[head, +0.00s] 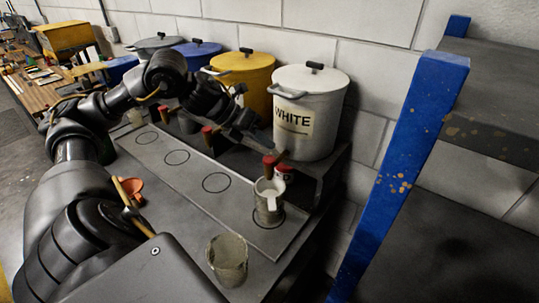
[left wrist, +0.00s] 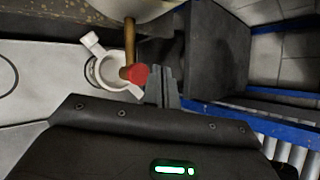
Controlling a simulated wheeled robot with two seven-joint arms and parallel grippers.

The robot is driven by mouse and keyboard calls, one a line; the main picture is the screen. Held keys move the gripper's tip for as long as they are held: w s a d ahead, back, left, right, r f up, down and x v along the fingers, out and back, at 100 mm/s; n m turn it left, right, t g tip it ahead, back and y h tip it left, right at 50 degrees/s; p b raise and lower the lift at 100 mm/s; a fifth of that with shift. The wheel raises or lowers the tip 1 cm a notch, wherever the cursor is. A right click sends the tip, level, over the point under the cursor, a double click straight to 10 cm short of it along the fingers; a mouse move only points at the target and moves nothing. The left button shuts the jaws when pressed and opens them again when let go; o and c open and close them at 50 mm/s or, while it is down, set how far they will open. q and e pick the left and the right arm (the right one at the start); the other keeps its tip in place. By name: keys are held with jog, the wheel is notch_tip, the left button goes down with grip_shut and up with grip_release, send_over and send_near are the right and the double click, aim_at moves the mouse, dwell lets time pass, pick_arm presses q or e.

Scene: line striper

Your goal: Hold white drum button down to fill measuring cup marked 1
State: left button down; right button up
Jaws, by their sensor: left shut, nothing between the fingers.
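The white drum (head: 310,110), labelled WHITE, stands on a dark raised shelf. A brass spout with a red tip (head: 269,164) juts out below it, and a small red-and-white round piece (head: 284,173) sits behind the tip, perhaps the button. A grey measuring cup (head: 268,205) stands upright on the board below the spout. Its number and fill level are unreadable. In the left wrist view the red tip (left wrist: 134,75) overlaps the cup's pale rim (left wrist: 93,70). My left gripper (head: 258,142) is shut and empty in front of the drum's lower left; its fingertips (left wrist: 163,88) appear beside the red tip. My right gripper is out of view.
A second cup (head: 228,262) stands near the board's front edge. Yellow (head: 258,80), blue (head: 197,50) and grey drums continue left along the wall. A blue post (head: 405,165) rises at the right.

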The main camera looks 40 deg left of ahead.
aim_at(265, 159)
pick_arm(q)
notch_tip(265, 159, up, 4)
jog(key=shift+f+p, duration=0.25)
jog(key=shift+p, duration=1)
jog(key=shift+f, duration=0.1)
